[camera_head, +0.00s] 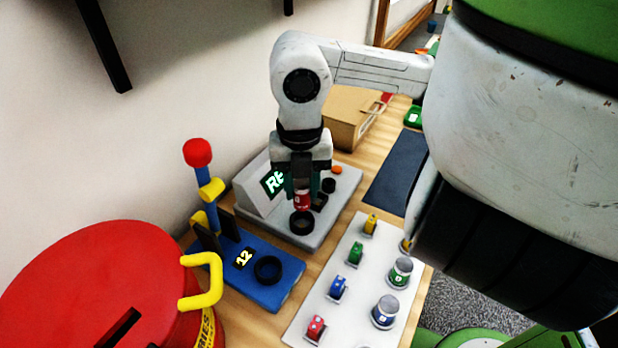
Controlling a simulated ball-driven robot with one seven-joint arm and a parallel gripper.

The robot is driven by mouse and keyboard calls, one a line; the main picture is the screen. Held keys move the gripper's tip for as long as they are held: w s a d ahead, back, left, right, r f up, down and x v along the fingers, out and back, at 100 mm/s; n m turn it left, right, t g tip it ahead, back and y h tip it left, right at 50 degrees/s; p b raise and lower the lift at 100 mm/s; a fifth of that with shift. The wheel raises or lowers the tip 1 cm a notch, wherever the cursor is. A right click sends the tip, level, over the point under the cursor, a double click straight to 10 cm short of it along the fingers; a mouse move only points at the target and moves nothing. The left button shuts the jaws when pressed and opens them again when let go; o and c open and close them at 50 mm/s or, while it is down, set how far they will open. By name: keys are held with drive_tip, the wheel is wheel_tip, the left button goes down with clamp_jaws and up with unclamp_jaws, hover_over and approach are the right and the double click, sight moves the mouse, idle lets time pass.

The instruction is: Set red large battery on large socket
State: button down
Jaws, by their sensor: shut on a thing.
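My gripper (302,183) is shut on the red large battery (302,200) and holds it upright. Only the lower part of the battery shows below the fingers. The battery is right above a black ring socket (302,224) on the grey station (322,232). I cannot tell whether its bottom touches the ring. A second black ring socket (268,269) is on the blue station (281,297), to the lower left of my gripper, and looks empty.
A white tray (346,301) with small colored batteries and large green and blue cylinders stands at front right. A red drum (100,285) with yellow handle is at left. A red-topped lever (198,153) rises from the blue station. A cardboard box (347,118) stands behind my gripper.

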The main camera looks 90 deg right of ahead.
sight(302, 208)
drive_tip(key=shift+d+f, duration=0.1)
drive_tip(key=shift+f, duration=0.2)
drive_tip(key=shift+f+b, duration=1.4)
drive_tip(key=shift+f, duration=1.2)
drive_tip(key=shift+b, duration=1)
drive_tip(key=shift+f+b, duration=0.6)
drive_tip(key=shift+b, duration=0.15)
drive_tip(key=c, duration=1)
unclamp_jaws()
drive_tip(key=shift+c, duration=0.2)
drive_tip(key=shift+r, duration=0.1)
drive_tip(key=shift+r+p, duration=2.45)
drive_tip(key=shift+r, duration=3)
